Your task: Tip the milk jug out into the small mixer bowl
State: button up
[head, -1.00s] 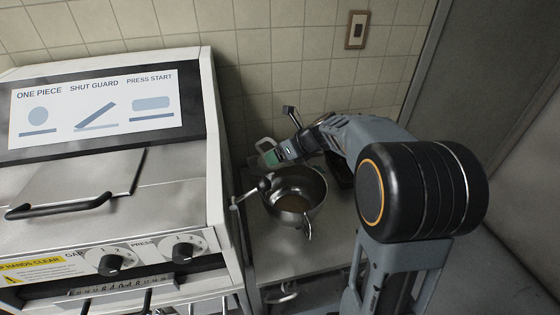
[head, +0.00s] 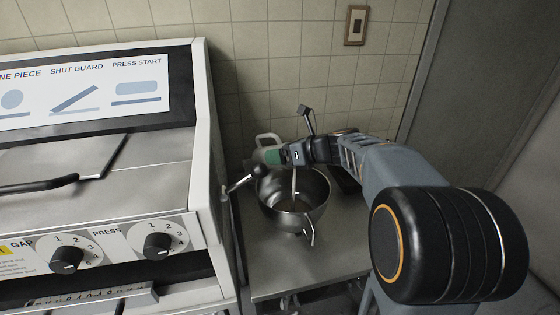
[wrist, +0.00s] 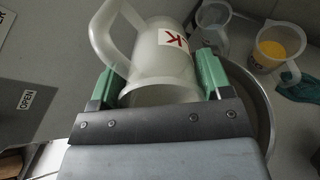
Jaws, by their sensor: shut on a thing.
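The milk jug (wrist: 165,60) is pale and translucent, with red lettering and a loop handle on its left in the wrist view. The green fingers of my gripper (wrist: 160,85) are shut on its sides. In the head view my gripper (head: 275,156) holds the jug (head: 266,141) above the back left rim of the steel mixer bowl (head: 293,214). A thin pale upright strip shows inside the bowl below my gripper; I cannot tell if it is liquid. The bowl's rim also shows in the wrist view (wrist: 264,105). The jug's exact tilt and its contents are unclear.
A large machine with knobs (head: 150,240) stands close on the left. The bowl is on a steel table (head: 300,265) against a tiled wall. The wrist view shows a cup with yellow contents (wrist: 278,48), a clear vessel (wrist: 213,17) and a teal cloth (wrist: 300,86).

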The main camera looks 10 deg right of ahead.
jog(key=shift+s+d+f+t+y+b, duration=0.2)
jog(key=shift+f+t+y+b, duration=0.4)
jog(key=shift+b, duration=1.6)
jog(key=shift+s+d+f+t+y+b, duration=0.2)
jog(key=shift+f+t+y+b, duration=0.35)
jog(key=shift+b, duration=1.6)
jog(key=shift+d+f+t+y+b, duration=0.2)
jog(key=shift+y+b, duration=0.25)
jog(key=shift+b, duration=0.45)
jog(key=shift+s+t+b, duration=0.1)
jog(key=shift+t+b, duration=0.15)
jog(key=shift+b, duration=0.3)
